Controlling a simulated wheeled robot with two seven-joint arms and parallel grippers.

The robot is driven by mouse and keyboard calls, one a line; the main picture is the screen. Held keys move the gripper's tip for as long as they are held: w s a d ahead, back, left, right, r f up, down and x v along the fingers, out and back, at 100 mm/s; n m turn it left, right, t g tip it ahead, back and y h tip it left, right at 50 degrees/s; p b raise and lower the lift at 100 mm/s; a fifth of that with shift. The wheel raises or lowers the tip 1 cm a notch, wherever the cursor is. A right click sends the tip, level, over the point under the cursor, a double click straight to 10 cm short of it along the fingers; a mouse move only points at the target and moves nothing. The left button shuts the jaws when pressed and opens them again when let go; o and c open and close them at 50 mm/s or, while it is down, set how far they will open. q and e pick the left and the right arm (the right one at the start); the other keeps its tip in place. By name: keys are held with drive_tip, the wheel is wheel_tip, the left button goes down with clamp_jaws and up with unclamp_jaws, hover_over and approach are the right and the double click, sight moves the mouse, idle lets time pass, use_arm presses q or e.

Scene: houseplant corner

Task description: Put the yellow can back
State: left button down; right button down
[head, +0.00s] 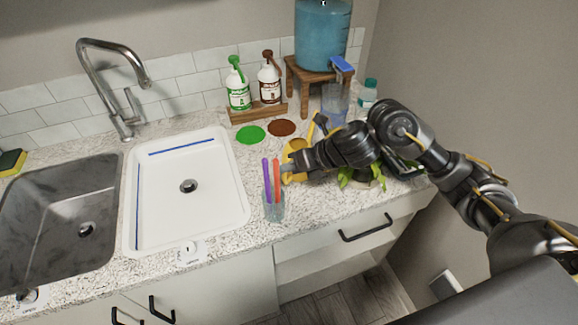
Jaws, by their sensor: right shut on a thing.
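The yellow can (297,147) stands on or just above the counter, right of the brown disc; I cannot tell if it touches the counter. My right gripper (288,168) reaches in from the right and is shut on the yellow can at its near side. The gripper and arm hide much of the can. My left gripper is not in view.
A glass with colored sticks (273,205) stands close to my right gripper. A leafy plant (362,178) sits under my right arm. Behind are a bottle rack (258,114), a green disc (251,134), a brown disc (282,128) and a water dispenser (322,40). A white sink (188,215) is left.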

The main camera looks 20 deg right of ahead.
drive_tip(key=c, duration=1.5)
unclamp_jaws()
drive_tip(key=shift+f, duration=0.15)
drive_tip(key=v, duration=1.2)
